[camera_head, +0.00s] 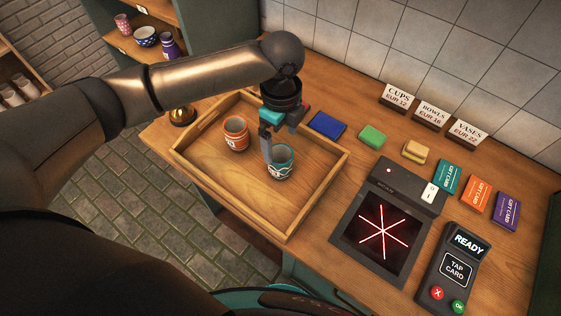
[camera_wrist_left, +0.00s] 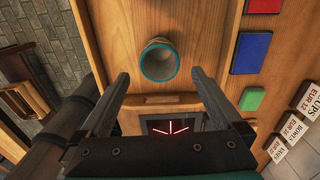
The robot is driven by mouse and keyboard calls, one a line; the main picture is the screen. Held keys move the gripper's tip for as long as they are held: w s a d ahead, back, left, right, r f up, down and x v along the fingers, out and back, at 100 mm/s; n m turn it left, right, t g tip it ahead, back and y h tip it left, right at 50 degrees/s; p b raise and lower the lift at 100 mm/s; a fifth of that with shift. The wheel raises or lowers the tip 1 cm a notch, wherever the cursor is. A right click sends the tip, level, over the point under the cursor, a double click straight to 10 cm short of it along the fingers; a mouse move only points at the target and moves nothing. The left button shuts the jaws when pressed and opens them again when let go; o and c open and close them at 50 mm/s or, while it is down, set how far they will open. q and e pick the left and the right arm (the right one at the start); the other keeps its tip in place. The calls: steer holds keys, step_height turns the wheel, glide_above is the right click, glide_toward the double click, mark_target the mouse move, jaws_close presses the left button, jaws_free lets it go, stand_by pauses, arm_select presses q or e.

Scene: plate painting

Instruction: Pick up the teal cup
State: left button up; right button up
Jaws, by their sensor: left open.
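The teal cup (camera_head: 281,164) stands upright in the wooden tray (camera_head: 319,200), near its right side. My left gripper (camera_head: 270,148) is open above and beside it, one finger reaching down at the cup's left side in the head view. In the left wrist view, the teal-rimmed cup (camera_wrist_left: 159,62) shows beyond the two spread fingertips (camera_wrist_left: 160,76), in line with the gap between them. I cannot tell whether a finger touches it. My right gripper is not in view.
An orange cup (camera_head: 236,133) stands in the tray left of the teal cup. Blue (camera_head: 327,125), green (camera_head: 372,137) and yellow (camera_head: 416,152) blocks lie right of the tray. A scanner with a red star (camera_head: 383,231) and a card terminal (camera_head: 448,270) are nearer right.

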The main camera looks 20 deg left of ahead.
mark_target(280, 160)
arm_select(q)
step_height(280, 160, down, 9)
steer(key=shift+f, duration=0.1)
stand_by(0.4)
steer(key=shift+c, duration=0.2)
steer(key=c, duration=1.5)
steer(key=shift+o, duration=0.2)
